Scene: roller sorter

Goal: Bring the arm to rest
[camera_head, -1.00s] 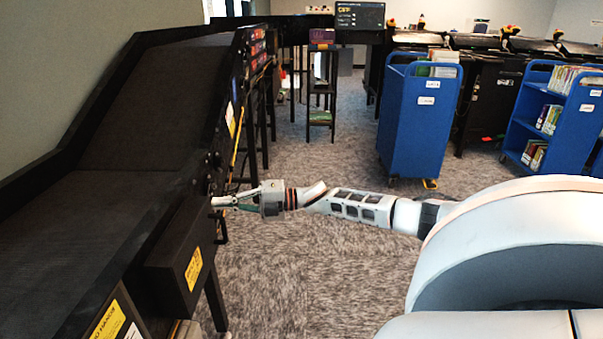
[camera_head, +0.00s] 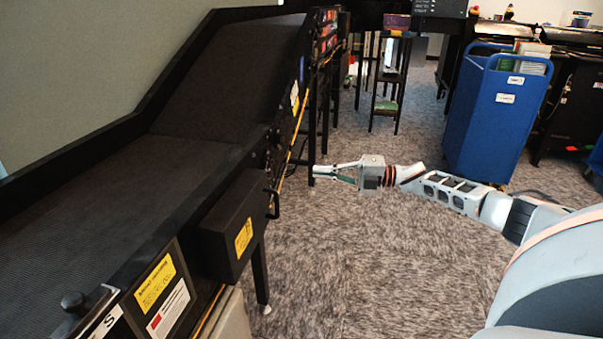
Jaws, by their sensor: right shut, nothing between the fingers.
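My right arm reaches in from the right, over the carpet. My right gripper (camera_head: 318,171) is shut and empty, its tips pointing left toward the black conveyor (camera_head: 130,185). In the picture the tips lie just right of the conveyor's side, over the floor; I see a gap between them and the side rail. My left gripper is out of view.
The black conveyor fills the left side and rises toward the back, with a black box (camera_head: 232,232) on its side. A blue book cart (camera_head: 495,125) stands at the right rear. A small black stand (camera_head: 388,85) is at the back. Carpet (camera_head: 350,270) is free between.

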